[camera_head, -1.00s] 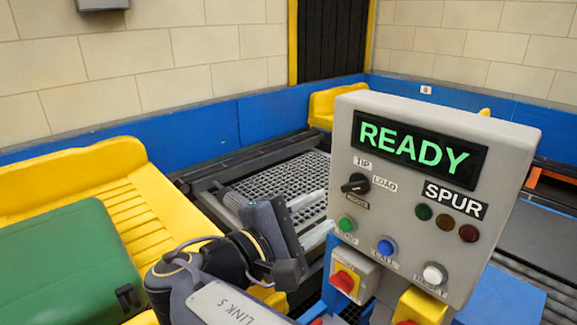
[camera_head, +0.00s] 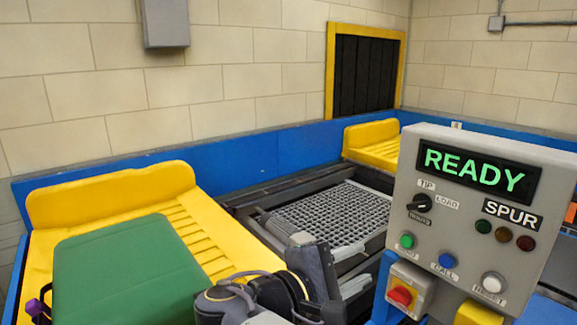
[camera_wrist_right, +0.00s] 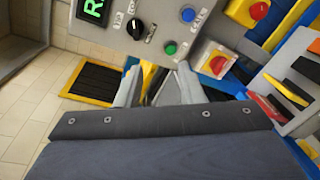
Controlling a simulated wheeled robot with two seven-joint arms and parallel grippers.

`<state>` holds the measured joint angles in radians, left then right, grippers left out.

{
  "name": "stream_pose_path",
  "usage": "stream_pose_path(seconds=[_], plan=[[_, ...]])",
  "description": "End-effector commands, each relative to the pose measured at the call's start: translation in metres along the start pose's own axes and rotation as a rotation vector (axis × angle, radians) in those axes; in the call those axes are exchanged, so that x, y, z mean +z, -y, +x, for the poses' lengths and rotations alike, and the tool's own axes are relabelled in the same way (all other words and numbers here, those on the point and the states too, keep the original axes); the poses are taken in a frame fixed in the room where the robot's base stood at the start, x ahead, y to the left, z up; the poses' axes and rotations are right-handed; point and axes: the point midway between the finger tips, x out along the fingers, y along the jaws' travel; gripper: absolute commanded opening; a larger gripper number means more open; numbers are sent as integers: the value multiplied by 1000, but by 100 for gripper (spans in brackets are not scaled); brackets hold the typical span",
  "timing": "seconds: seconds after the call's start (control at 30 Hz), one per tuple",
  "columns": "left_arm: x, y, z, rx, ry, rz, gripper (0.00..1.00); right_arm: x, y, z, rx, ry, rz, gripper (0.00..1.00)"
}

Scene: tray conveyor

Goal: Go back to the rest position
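My right gripper (camera_head: 352,268) is in front of the grey control box (camera_head: 408,185), low and to its left in the head view. Its two pale fingers are apart, with nothing between them. My left gripper is not in view.
A green case (camera_head: 130,270) lies on a yellow slatted tray (camera_head: 215,235) at the left. A grey mesh conveyor (camera_head: 330,215) runs behind my right gripper. The box display (camera_head: 478,170) reads READY. A red button (camera_head: 400,295) sits below it.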

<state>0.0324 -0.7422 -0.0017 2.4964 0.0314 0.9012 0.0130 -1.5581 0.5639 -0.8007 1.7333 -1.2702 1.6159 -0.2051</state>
Motion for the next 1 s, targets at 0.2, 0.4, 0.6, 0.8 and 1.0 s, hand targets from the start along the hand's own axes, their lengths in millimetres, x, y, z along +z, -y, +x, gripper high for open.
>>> stream_pose_path(seconds=[0.2,0.4,0.6,0.8,1.0], plan=[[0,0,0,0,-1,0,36,-4,34,34,-163,-50,-8,35],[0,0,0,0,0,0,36,-2,93,74,-433,-129,19,35],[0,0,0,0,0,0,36,18,190,98,-904,-258,197,35],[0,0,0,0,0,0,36,51,259,65,-1363,-366,630,35],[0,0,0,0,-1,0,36,71,274,26,-1566,-377,1131,35]])
